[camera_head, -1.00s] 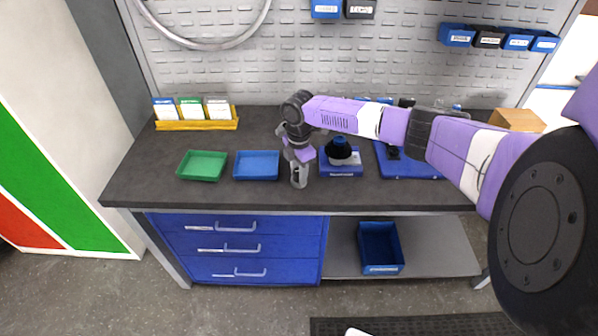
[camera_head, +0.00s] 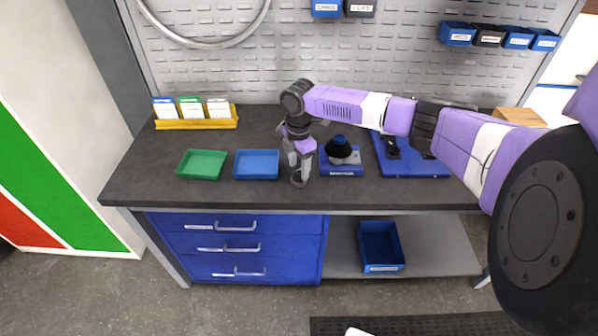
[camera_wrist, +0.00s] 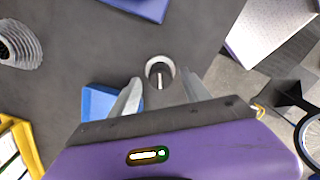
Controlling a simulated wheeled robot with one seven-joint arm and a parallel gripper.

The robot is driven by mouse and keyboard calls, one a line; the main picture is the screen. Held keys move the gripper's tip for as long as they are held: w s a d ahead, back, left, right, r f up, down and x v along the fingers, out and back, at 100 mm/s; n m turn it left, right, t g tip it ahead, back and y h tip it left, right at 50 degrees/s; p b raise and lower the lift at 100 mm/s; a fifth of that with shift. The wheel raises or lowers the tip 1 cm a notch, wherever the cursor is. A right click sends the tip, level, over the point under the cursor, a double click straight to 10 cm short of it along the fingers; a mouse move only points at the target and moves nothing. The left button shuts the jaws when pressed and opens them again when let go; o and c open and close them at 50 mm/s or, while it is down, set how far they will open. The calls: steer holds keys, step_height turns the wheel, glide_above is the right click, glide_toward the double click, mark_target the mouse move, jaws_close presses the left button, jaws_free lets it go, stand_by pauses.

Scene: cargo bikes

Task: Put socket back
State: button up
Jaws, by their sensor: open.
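A small round grey socket-like piece (camera_head: 299,180) stands on the dark bench top, below my gripper (camera_head: 298,163). In the wrist view the same piece (camera_wrist: 152,68) shows as an open ring with a pale thin mark inside, just beyond the fingertips. My gripper (camera_wrist: 161,80) is open and points down. Its fingers sit apart on either side of the piece, and nothing is held. A blue tool board (camera_head: 408,168) with dark items lies at the right, partly hidden by my arm.
Right of my gripper stands a blue base (camera_head: 342,172) with a dark domed part. A blue tray (camera_head: 257,165) and green tray (camera_head: 202,165) lie to the left. A yellow rack (camera_head: 196,123) is at the back left. The front bench strip is clear.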

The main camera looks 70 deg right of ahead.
mark_target(299, 170)
step_height(299, 170, up, 9)
steer(key=b, duration=0.1)
steer(key=shift+r, duration=0.2)
stand_by(0.5)
